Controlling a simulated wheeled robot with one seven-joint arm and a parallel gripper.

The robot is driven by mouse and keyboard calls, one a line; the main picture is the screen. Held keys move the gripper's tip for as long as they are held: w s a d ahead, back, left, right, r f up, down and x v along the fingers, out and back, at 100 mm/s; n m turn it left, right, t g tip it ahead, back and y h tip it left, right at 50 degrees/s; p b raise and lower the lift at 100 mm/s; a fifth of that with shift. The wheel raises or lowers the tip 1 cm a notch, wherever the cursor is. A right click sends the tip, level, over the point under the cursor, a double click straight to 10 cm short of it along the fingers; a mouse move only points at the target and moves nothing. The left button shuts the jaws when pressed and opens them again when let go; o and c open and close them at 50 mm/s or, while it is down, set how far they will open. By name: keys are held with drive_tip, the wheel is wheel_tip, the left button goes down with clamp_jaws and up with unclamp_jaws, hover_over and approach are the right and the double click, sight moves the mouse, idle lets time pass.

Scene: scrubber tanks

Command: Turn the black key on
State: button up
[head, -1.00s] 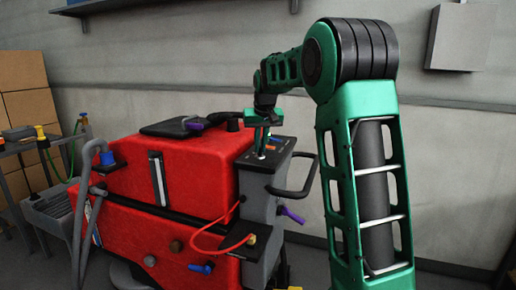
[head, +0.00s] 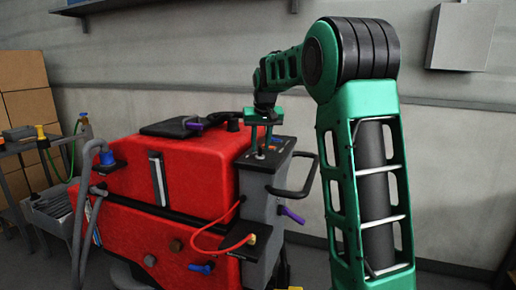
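The red scrubber machine (head: 190,165) stands left of my arm. Its dark control panel (head: 284,146) is on top of the grey rear column (head: 256,195). My gripper (head: 261,145) points down over the left part of this panel. Its two thin fingers show a gap between them, so it is open. A small light-coloured fitting (head: 260,155) shows on the panel just below the fingertips. I cannot make out the black key itself or which way it is turned; it is too small or hidden by the fingers.
A black loop handle (head: 305,178) sticks out right of the panel. A purple lever (head: 293,215) and a red hose (head: 222,250) are lower on the machine. A grey hose (head: 80,215) stands at the left. A wall is behind.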

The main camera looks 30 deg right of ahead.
drive_tip(key=v, duration=1)
drive_tip(key=s+a+f+g, duration=0.1)
drive_tip(key=s+a+f, duration=0.1)
drive_tip(key=s+f, duration=0.6)
drive_tip(key=s+a+f+m+g+y, duration=0.1)
drive_tip(key=s+f, duration=0.7)
drive_tip(key=s, duration=1.2)
drive_tip(key=s+a+f+g+y, duration=0.1)
drive_tip(key=s+f, duration=0.6)
drive_tip(key=s, duration=0.7)
drive_tip(key=shift+a+f+m+g, duration=0.4)
drive_tip(key=shift+a+g, duration=0.1)
drive_tip(key=shift+a, duration=0.7)
drive_tip(key=shift+s, duration=0.1)
drive_tip(key=shift+w+f, duration=0.2)
drive_tip(key=shift+w, duration=0.45)
